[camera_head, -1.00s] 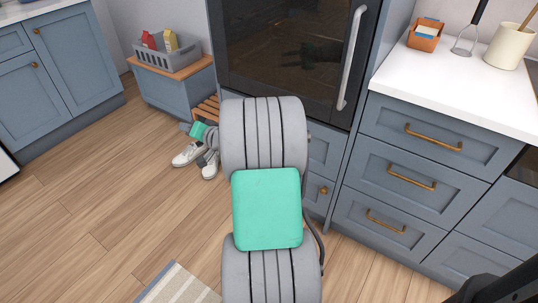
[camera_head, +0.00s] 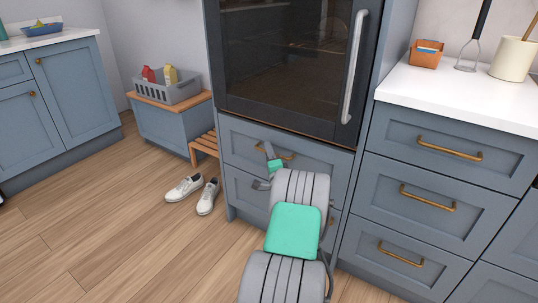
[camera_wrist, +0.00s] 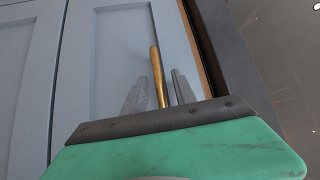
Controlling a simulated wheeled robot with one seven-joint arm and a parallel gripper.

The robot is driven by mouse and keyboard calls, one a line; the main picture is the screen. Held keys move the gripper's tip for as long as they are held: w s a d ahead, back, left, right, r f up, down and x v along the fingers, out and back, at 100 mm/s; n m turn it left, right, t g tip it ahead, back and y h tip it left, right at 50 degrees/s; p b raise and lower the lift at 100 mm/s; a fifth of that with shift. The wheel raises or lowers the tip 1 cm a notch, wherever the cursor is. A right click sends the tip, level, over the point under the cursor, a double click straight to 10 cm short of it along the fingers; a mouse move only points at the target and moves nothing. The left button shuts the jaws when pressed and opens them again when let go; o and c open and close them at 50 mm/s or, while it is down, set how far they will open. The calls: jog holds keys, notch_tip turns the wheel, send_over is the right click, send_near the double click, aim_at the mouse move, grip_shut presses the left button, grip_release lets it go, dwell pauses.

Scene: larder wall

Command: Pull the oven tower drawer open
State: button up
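The oven tower drawer (camera_head: 236,142) is the upper blue-grey front under the dark oven, and it looks shut. Its brass handle (camera_head: 288,157) is partly behind my gripper (camera_head: 270,164). In the wrist view the brass handle (camera_wrist: 155,65) stands between the two grey fingers of my gripper (camera_wrist: 159,76). The fingers are apart, with a gap on each side of the handle. How deep the handle lies between them is hard to tell. My arm hides part of the lower front (camera_head: 240,188).
The oven door (camera_head: 280,60) with its long steel handle (camera_head: 354,68) is above the drawer. Drawers with brass handles (camera_head: 448,148) stand to the right. White shoes (camera_head: 207,196) and a wooden rack (camera_head: 203,147) are at the left. The left floor is open.

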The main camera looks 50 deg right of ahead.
grip_shut()
dwell(1.4)
